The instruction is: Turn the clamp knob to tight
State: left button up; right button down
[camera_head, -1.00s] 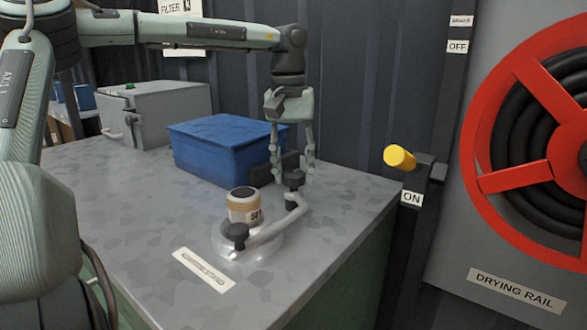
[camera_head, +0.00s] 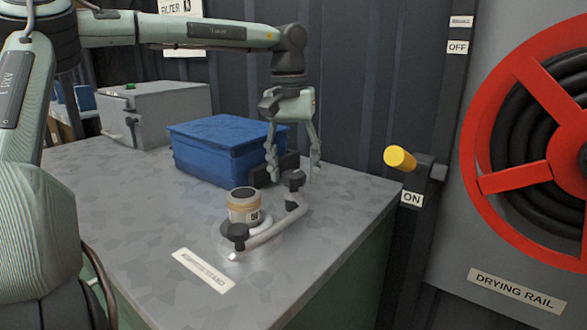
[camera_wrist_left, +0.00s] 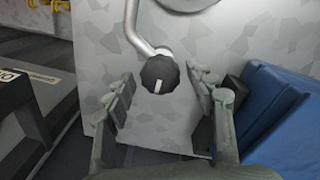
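The clamp knob is a black knob (camera_head: 295,181) at the end of a bent metal arm, on the far side of a small round stand on the bench. In the left wrist view the knob (camera_wrist_left: 160,72) has a white line pointing toward the bottom of the picture. My left gripper (camera_head: 294,170) is open, pointing down over the knob. In the wrist view its fingertips (camera_wrist_left: 164,98) lie on either side of the knob, with gaps on both sides. A jar with a tan band (camera_head: 244,207) sits in the stand. My right gripper is out of view.
A blue bin (camera_head: 215,150) stands close behind the gripper. A second black knob (camera_head: 236,234) is at the stand's front. A yellow-handled lever (camera_head: 400,158) and a red reel (camera_head: 540,160) are at the right.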

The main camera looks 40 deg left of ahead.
aim_at(291, 172)
pick_arm(q)
notch_tip(291, 172, up, 12)
jog(key=shift+s+a, duration=0.15)
jog(key=shift+a, duration=0.1)
dwell(0.5)
jog(key=shift+f, duration=0.1)
dwell(0.4)
